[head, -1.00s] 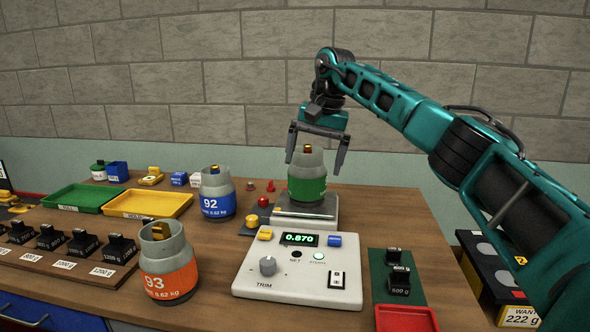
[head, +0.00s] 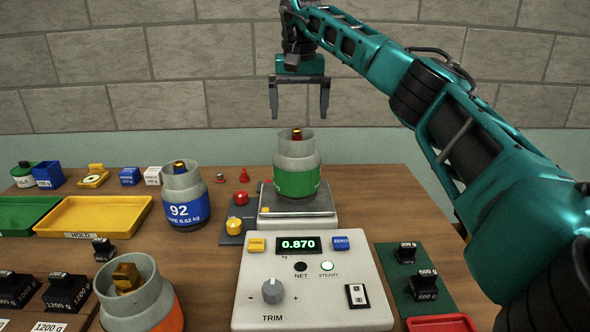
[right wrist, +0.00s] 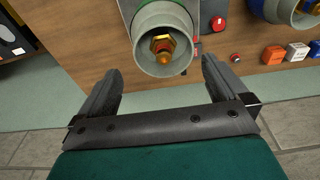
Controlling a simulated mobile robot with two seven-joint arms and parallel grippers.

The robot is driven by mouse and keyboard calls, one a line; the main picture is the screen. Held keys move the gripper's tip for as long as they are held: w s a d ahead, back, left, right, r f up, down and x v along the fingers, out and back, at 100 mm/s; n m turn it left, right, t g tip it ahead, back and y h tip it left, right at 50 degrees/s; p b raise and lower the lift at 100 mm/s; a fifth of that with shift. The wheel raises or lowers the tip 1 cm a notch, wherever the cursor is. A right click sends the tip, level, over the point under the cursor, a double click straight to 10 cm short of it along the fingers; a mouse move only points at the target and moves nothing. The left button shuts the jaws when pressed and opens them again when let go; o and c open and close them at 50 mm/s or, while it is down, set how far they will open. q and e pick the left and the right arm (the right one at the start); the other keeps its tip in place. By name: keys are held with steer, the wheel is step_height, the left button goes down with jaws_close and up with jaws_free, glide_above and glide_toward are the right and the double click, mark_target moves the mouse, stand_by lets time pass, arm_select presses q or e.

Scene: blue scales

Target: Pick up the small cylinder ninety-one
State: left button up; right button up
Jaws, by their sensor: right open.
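A small grey cylinder with a green band (head: 297,165) stands upright on the scale plate (head: 322,206); its number cannot be read. My right gripper (head: 300,112) is open and empty, above the cylinder and apart from it. In the right wrist view the open fingers (right wrist: 158,90) point toward the green-banded cylinder's collar and brass valve (right wrist: 163,45). Cylinder 92 (head: 185,195), with a blue band, stands left of the scale. Another cylinder with an orange band (head: 140,295) stands at the front left, cut off by the frame. My left gripper is not in view.
The scale console (head: 312,290) reads 0.870. A green mat (head: 400,258) with black weights lies to its right. A yellow tray (head: 98,216) and black weights are at the left. A brick wall (head: 420,130) rises behind the table.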

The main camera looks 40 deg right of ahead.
mark_target(297, 129)
steer(key=f, duration=0.5)
steer(key=w+f, duration=0.1)
steer(key=f, duration=0.1)
steer(key=shift+w+d+f, duration=0.1)
steer(key=shift+d+f, duration=0.1)
steer(key=shift+f, duration=0.2)
steer(key=c, duration=1.7)
steer(key=shift+r, duration=0.15)
